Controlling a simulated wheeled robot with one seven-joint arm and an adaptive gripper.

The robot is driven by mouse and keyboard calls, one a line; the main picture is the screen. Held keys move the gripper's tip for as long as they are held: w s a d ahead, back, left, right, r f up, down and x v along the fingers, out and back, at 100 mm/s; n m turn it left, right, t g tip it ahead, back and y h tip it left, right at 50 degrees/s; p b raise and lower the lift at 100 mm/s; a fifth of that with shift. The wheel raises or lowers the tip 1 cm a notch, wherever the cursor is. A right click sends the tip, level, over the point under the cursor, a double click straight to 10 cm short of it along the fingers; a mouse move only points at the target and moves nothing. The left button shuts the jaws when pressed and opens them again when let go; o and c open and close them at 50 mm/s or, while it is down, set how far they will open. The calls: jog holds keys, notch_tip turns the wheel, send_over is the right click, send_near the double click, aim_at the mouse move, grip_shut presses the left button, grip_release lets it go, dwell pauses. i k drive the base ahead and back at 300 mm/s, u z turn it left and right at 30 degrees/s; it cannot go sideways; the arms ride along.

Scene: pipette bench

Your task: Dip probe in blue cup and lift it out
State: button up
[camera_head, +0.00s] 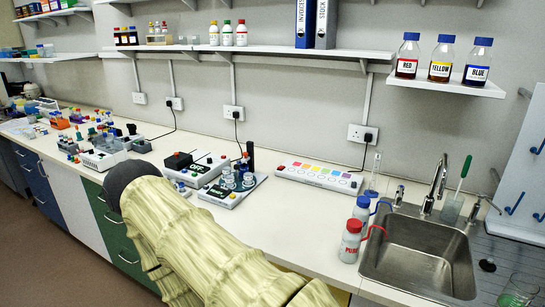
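I cannot make out a blue cup or a probe for certain in the head view. A white bench instrument (222,197) in the middle of the bench carries several small grey-clear vessels, and a dark blue upright piece (243,164) stands at its back. It is too small to tell what these hold. A bottle labelled BLUE (477,63) stands on the right wall shelf beside the YELLOW (442,60) and RED (406,57) bottles. A large beige ribbed sleeve with a dark rounded end, apparently my arm, covers the lower foreground. My gripper does not show.
A sink (420,255) with a tap lies at the right. Red-capped (350,241) and blue-capped (361,208) wash bottles stand at its left. A strip of coloured squares (318,176) lies at the back. The bench left of the wash bottles has bare room. Small racks crowd the left.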

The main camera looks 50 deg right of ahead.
aim_at(248, 157)
jog(key=z, duration=1.45)
